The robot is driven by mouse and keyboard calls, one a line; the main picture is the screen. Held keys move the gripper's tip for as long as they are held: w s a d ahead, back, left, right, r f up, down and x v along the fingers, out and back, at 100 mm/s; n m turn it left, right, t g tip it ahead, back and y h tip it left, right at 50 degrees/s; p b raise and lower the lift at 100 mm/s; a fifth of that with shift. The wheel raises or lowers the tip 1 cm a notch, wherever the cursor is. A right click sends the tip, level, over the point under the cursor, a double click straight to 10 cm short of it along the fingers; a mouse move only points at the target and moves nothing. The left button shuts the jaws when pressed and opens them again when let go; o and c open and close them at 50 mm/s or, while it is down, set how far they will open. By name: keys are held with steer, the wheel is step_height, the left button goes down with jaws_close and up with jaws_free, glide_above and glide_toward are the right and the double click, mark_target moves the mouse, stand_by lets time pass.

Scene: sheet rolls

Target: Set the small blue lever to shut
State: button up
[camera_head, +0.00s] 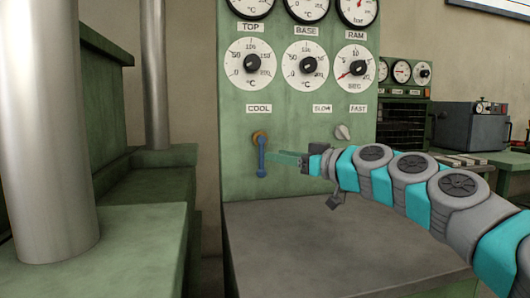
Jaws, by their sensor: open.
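The small blue lever (261,158) hangs straight down from a round orange-brown pivot on the green control panel, below the COOL label. My gripper (276,159) reaches in from the right, with its fingers pointing left at the lever's middle. The fingers are open and look green in this view. Their tips are beside or around the lever; I cannot tell whether they touch it. My arm runs from the gripper to the lower right.
The green panel (240,120) carries several gauges and dials above the lever. A grey knob (342,132) sits under the FAST label, just above my arm. A dark flat table (330,245) lies below. Metal columns (45,130) stand at the left.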

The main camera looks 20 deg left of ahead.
mark_target(262, 157)
steer(key=x, duration=0.4)
steer(key=shift+w+a, duration=0.1)
steer(key=shift+a, duration=0.1)
jaws_close()
stand_by(1.3)
